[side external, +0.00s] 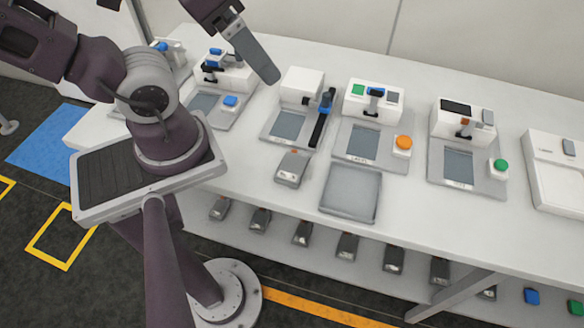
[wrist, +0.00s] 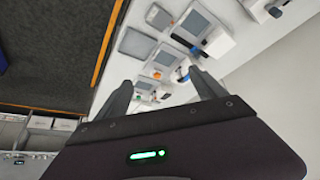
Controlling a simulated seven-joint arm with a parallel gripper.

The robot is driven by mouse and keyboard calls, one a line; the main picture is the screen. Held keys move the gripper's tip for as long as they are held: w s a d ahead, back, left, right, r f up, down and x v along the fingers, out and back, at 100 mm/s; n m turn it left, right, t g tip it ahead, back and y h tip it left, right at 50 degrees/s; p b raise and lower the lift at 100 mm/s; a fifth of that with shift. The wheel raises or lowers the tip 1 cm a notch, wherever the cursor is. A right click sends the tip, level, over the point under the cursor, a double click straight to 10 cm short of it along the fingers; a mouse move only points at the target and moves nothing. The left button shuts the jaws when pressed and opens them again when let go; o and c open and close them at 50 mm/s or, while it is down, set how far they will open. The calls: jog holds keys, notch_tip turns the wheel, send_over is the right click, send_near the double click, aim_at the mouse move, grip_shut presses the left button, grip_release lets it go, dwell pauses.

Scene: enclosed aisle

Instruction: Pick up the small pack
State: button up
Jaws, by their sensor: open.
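The small pack (side external: 293,167) is a grey, flat block with an orange mark on its top end and a pale label. It lies on the white table in the side external view, left of an empty grey tray (side external: 350,191) and in front of a station with a grey screen. My gripper (side external: 268,76) is high above the back of the table, up and left of the pack and well apart from it. In the wrist view my gripper (wrist: 165,90) shows two spread fingers with nothing between them.
Several white stations stand along the table (side external: 400,264), with an orange button (side external: 404,142) and a green button (side external: 501,165). Similar dark packs (side external: 347,246) lie on a lower shelf. A wall closes the back.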

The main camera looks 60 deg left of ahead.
jog(key=n+g, duration=0.6)
jog(key=n, duration=0.2)
send_over(292, 168)
jog(key=f, duration=2.6)
jog(key=shift+s+a+f, duration=0.1)
jog(key=shift+s+f, duration=0.15)
jog(key=shift+w+f, duration=0.15)
jog(key=shift+f, duration=1.35)
jog(key=shift+w+f, duration=0.15)
jog(key=shift+f, duration=1.35)
jog(key=c, duration=1.6)
